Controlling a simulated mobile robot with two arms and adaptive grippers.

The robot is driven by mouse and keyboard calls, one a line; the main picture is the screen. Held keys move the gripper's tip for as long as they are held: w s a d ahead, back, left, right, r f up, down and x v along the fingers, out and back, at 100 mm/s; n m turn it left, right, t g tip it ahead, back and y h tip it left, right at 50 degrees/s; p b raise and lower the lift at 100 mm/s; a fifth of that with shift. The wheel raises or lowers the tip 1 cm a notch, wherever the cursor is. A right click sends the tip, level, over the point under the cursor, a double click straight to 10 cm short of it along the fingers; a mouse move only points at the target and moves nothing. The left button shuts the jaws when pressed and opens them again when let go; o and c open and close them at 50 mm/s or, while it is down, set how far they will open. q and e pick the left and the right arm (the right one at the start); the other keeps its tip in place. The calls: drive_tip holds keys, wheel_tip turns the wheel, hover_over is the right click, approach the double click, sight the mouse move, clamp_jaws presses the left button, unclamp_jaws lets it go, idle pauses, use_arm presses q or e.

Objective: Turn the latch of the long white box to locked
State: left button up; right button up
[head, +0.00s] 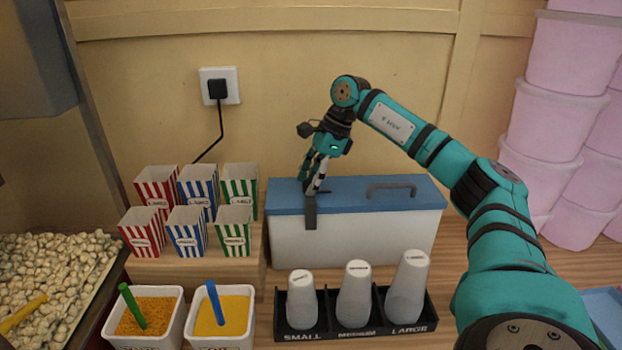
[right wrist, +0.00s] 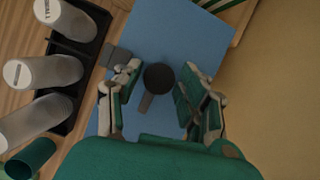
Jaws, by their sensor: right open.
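The long white box (head: 350,238) stands against the wall with its blue lid (head: 345,190) closed; the lid also fills the middle of the right wrist view (right wrist: 165,35). A dark grey hasp (head: 310,213) hangs over the front edge of the lid, also seen in the right wrist view (right wrist: 115,57). A round dark latch knob with a short bar (right wrist: 158,78) sits on the lid. My right gripper (head: 317,184) is open above the lid, pointing down, its fingers (right wrist: 160,82) on either side of the knob. Contact cannot be told. My left gripper is out of view.
A black cup holder (head: 355,333) with several white cups stands in front of the box. Striped cartons (head: 188,240) stand left of it, with two topping tubs (head: 220,343) in front. Pink tubs (head: 560,110) are stacked at right. A grey lid handle (head: 392,189) sticks up.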

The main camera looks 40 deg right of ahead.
clamp_jaws()
idle(0.3)
drive_tip(key=m+t+h, duration=0.1)
drive_tip(key=m, duration=0.3)
drive_tip(key=shift+a, duration=0.1)
drive_tip(key=m+h, duration=0.1)
drive_tip(key=m, duration=0.1)
drive_tip(key=m+t+h, duration=0.1)
drive_tip(key=m, duration=0.2)
drive_tip(key=m+h, duration=0.1)
drive_tip(key=m, duration=0.1)
drive_tip(key=m+h, duration=0.1)
drive_tip(key=m, duration=0.1)
drive_tip(key=shift+a+r+m, duration=0.1)
drive_tip(key=shift+a+m, duration=0.05)
drive_tip(key=shift+m, duration=0.25)
drive_tip(key=shift+m+g+h, duration=0.4)
drive_tip(key=shift+m+h, duration=0.3)
drive_tip(key=shift+m, duration=1.3)
